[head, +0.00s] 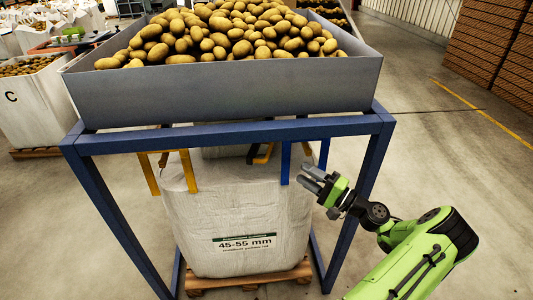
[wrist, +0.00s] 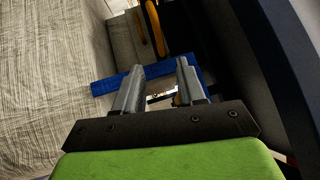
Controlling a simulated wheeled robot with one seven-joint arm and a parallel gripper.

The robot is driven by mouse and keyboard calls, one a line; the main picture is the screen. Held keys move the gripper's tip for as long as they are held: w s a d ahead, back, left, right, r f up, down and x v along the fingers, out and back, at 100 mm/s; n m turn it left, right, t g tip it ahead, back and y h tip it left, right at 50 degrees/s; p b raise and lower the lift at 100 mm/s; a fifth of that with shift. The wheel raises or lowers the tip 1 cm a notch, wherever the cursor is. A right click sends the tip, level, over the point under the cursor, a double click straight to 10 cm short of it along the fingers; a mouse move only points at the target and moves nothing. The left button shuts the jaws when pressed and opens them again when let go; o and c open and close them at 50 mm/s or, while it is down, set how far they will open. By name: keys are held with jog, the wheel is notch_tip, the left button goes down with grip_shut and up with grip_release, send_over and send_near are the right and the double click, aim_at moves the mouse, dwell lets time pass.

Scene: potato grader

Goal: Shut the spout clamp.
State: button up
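A yellow-orange bent bar with a dark part (head: 263,154) shows under the hopper, above the bag; it looks like the spout clamp's lever, but most of the clamp is hidden. A yellow bar, likely the same one, is at the top of the wrist view (wrist: 155,28), beyond my fingers. My gripper (head: 312,180) is at the right of the bag's top, close to a blue strap (head: 285,163). In the wrist view my gripper (wrist: 158,80) has its fingers apart with nothing held; the blue strap (wrist: 103,87) crosses beyond the fingertips.
A grey hopper of potatoes (head: 220,90) rests on a blue frame (head: 230,133). The white 45-55 mm bag (head: 240,215) stands below on a wooden pallet (head: 248,280). An orange strap (head: 188,170) is at its left. A frame leg (head: 350,215) stands behind my arm. Floor at right is clear.

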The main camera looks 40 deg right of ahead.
jog(key=b+x, duration=0.2)
jog(key=x, duration=1)
jog(key=shift+w, duration=0.35)
jog(key=shift+a, duration=0.1)
grip_shut()
